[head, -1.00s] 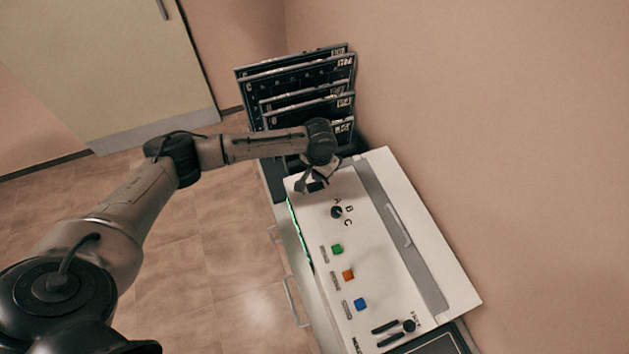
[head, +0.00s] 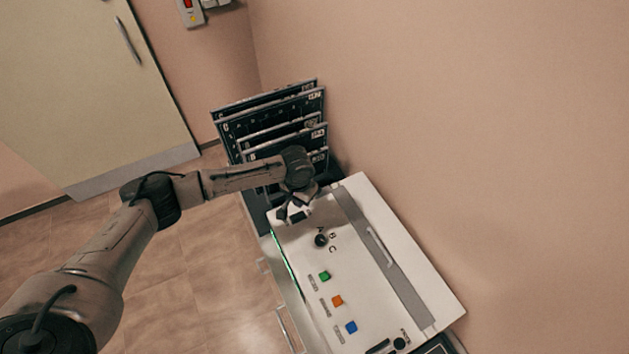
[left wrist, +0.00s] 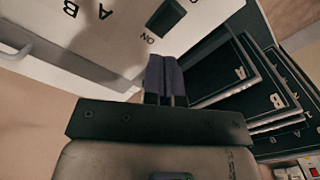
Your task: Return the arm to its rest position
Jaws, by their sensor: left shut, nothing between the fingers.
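My left arm reaches in from the left of the head view. Its gripper (head: 294,214) is over the far end of the white control panel (head: 385,285). In the left wrist view the two dark fingers (left wrist: 165,70) are together with nothing between them. A black switch (left wrist: 166,17) marked ON lies on the panel just beyond the fingertips; I cannot tell whether they touch it. My right gripper is not in view.
The panel carries a black knob (head: 321,240) marked A, B, C, and green (head: 325,276), orange (head: 337,300) and blue (head: 351,327) buttons. Several dark upright plates (head: 270,115) stand behind the wrist. A wall lies right; open floor (head: 200,270) lies left.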

